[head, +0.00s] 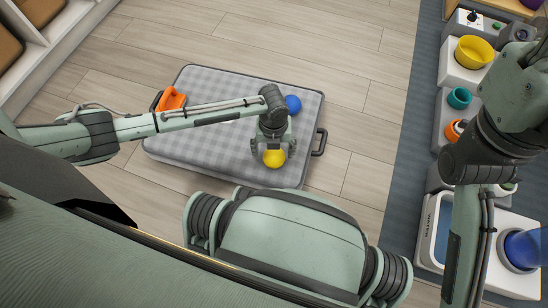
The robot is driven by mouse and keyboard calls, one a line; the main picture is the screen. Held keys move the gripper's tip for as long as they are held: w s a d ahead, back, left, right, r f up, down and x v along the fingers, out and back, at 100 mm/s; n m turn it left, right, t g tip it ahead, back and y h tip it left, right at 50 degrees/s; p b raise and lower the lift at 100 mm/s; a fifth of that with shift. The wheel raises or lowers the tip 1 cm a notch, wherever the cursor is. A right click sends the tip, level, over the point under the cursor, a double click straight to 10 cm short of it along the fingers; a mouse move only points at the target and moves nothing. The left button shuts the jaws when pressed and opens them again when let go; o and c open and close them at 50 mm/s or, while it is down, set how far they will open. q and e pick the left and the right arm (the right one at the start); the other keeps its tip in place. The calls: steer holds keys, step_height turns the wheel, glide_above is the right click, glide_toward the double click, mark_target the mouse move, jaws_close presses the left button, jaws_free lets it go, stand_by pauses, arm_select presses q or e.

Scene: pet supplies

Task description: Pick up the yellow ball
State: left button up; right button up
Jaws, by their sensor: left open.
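The yellow ball (274,158) lies on the grey checked pet bed (215,88), near its right front part. My left gripper (272,152) is directly over the ball in the head view, pointing down, with its fingers open around the ball's upper edge. Whether the fingers touch the ball cannot be told, and part of the ball is hidden by the gripper. My right arm stands at the right edge of the view; its gripper is not visible.
A blue ball (293,104) lies on the bed just behind my left gripper. An orange brush-like object (171,99) is at the bed's left end. At the right, several grey stands hold a yellow bowl (474,52), a teal cup (459,97) and a blue round object (522,249).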

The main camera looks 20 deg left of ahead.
arm_select(q)
step_height(320, 180, down, 2)
steer(key=shift+f, duration=0.2)
steer(key=c, duration=1.2)
steer(key=shift+r, duration=0.1)
steer(key=shift+c, duration=0.3)
